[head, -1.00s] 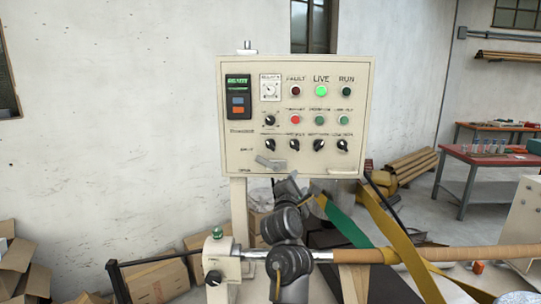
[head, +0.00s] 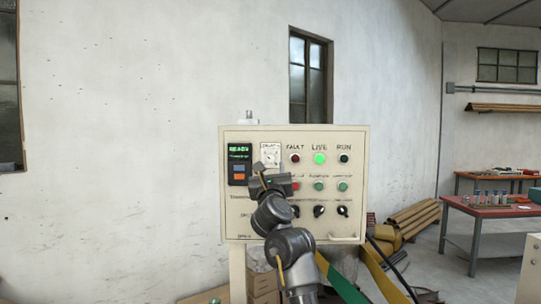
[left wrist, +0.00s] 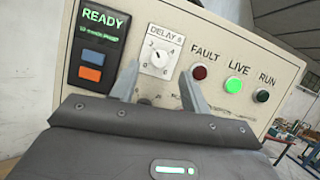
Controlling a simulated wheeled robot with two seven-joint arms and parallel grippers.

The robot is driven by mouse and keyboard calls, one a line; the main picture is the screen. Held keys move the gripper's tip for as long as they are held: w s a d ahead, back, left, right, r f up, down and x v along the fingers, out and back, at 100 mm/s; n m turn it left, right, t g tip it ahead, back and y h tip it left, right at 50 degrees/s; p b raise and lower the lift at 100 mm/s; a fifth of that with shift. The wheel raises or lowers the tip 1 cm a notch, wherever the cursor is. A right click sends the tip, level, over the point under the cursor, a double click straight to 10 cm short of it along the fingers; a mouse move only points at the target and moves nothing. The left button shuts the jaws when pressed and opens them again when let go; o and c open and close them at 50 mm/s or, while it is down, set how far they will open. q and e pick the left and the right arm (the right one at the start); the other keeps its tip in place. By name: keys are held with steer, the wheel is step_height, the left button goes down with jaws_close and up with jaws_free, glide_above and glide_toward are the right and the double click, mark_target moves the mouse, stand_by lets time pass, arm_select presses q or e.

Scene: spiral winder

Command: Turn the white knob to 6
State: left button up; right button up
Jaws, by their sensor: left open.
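The white knob (left wrist: 159,58) sits on a white dial plate marked DELAY, at the upper left of the control panel (head: 235,213). The dial plate (head: 270,154) also shows in the head view, just above my left gripper (head: 264,172). In the left wrist view my left gripper (left wrist: 158,85) is open, with one finger on each side of the dial plate's lower part. Its fingertips look close to the panel, but I cannot tell whether they touch it. Nothing is between the fingers except the view of the knob. The knob's exact setting is too small to read. My right gripper is not in view.
A READY display (left wrist: 101,28) with blue and orange buttons is left of the knob. The FAULT (left wrist: 199,72), LIVE (left wrist: 233,85) and RUN (left wrist: 262,96) lamps are to its right; LIVE glows green. My arm hides some lower switches. A red table (head: 490,208) stands far right.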

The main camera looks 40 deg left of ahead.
mark_target(270, 160)
arm_select(q)
steer(key=p+x, duration=0.3)
steer(key=x, duration=0.3)
steer(key=shift+f, duration=0.1)
steer(key=shift+c, duration=0.3)
